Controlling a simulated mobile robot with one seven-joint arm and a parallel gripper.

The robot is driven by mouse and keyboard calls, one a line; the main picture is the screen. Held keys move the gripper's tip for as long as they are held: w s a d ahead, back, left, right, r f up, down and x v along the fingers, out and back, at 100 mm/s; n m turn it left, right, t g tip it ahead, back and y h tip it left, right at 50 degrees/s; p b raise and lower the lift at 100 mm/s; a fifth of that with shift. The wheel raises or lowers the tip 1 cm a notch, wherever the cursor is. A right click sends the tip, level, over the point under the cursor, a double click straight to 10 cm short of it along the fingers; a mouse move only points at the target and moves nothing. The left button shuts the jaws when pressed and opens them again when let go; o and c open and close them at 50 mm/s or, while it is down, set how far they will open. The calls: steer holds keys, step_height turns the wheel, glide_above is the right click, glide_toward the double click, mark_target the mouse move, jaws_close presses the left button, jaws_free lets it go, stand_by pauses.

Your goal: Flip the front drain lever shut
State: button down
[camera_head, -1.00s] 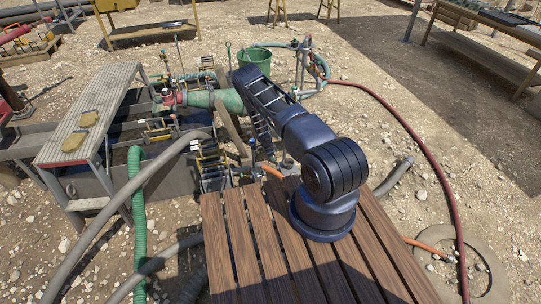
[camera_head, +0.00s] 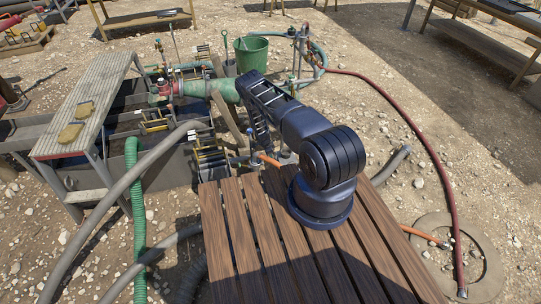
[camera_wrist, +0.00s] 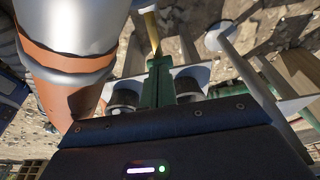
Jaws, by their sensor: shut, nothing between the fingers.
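In the wrist view, my gripper (camera_wrist: 158,62) shows two narrow green fingers pressed together at the centre, with nothing between them. A thin yellow rod (camera_wrist: 152,30) stands just beyond the fingertips; it may be the drain lever, and I cannot tell whether it touches them. An orange pipe (camera_wrist: 75,90) with a large silver fitting (camera_wrist: 70,25) fills the left side, close to the fingers. In the head view, an orange pipe (camera_head: 268,160) shows at the tank-side end of the slatted deck. There, my arm hides the fingers, and I cannot make out the lever's position.
The grey mud tank (camera_head: 165,175) lies left of my arm, with a grey walkway (camera_head: 90,105) over it. A thick grey hose (camera_head: 125,185) and a green hose (camera_head: 137,220) run in front. A green bucket (camera_head: 252,53) stands behind.

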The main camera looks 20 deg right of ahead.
steer(key=shift+d+f, duration=0.3)
steer(key=shift+d, duration=0.1)
steer(key=shift+d+f, duration=0.7)
steer(key=shift+f, duration=0.1)
steer(key=shift+d+f, duration=0.1)
steer(key=shift+f, duration=0.1)
steer(key=y, duration=0.1)
steer(key=f+y, duration=0.1)
steer(key=y, duration=0.1)
steer(key=shift+d+f+y, duration=0.25)
steer(key=shift+d+y, duration=0.05)
steer(key=shift+d, duration=0.05)
steer(key=shift+f, duration=0.1)
steer(key=shift+d+f+y, duration=0.2)
steer(key=shift+f, duration=0.7)
steer(key=shift+d+f+y, duration=0.15)
steer(key=shift+f+y, duration=0.05)
steer(key=shift+f, duration=0.7)
